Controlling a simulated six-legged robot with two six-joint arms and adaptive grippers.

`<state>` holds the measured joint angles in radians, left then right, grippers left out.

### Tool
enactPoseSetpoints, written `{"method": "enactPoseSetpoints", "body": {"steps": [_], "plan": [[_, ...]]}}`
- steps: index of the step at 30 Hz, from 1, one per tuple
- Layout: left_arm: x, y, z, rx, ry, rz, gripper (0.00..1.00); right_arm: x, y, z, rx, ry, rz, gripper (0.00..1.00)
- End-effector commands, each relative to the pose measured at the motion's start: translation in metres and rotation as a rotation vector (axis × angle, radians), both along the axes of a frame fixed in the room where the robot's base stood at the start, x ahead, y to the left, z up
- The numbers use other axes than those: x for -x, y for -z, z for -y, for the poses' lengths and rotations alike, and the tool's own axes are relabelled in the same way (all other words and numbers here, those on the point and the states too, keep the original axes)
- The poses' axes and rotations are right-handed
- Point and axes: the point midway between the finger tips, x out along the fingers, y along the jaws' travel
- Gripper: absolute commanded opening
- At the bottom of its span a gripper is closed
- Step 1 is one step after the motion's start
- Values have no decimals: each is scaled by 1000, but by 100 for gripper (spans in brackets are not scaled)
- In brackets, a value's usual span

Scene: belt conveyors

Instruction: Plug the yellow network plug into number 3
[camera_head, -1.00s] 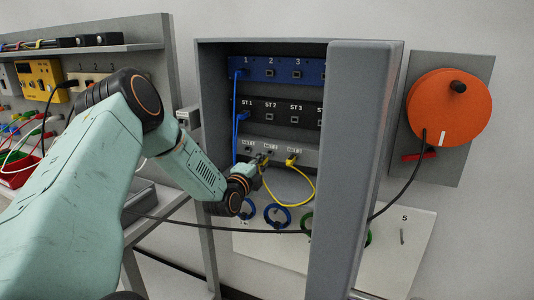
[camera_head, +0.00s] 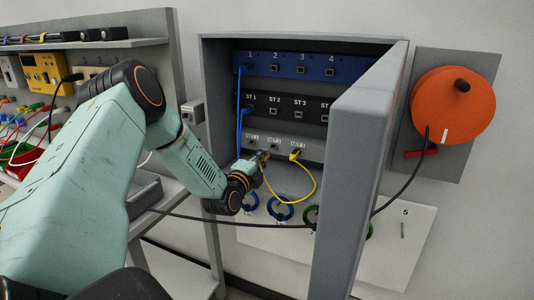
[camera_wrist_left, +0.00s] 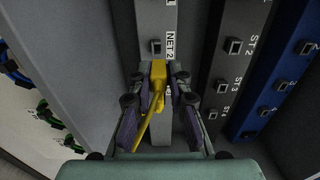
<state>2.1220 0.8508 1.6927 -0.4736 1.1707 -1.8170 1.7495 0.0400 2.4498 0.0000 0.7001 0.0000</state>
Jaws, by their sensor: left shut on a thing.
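The yellow plug (camera_wrist_left: 158,74) is between the fingertips of my left gripper (camera_wrist_left: 159,88), which is shut on it. Its yellow cable (camera_head: 311,192) hangs in a loop to another yellow plug (camera_head: 297,154) at NET 3 on the grey panel. In the head view my left gripper (camera_head: 260,160) is close to this panel, below NET 1 and NET 2. The NET 2 label (camera_wrist_left: 170,44) is just beyond the held plug in the wrist view. I cannot tell whether the plug touches a socket. The blue panel (camera_head: 290,65) on top has sockets numbered 1 to 4; number 3 (camera_head: 302,69) looks empty.
The black ST panel (camera_head: 287,104) lies between the blue and grey ones. A blue cable (camera_head: 239,130) runs down the left from socket 1. The cabinet's right wall (camera_head: 355,150) stands out toward me. A black cable (camera_head: 190,216) crosses below to the orange reel (camera_head: 452,105).

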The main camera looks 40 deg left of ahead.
Motion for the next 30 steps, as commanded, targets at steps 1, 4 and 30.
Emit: {"method": "enactPoseSetpoints", "body": {"steps": [1,4,30], "plan": [[-2,-12,4,-5,9,-1,0,0,-11,0,0,0,0,32],[-6,-29,14,-13,27,-8,0,0,-29,0,0,0,0,32],[-6,-120,82,9,0,-25,0,0,-127,0,0,0,0,32]]}}
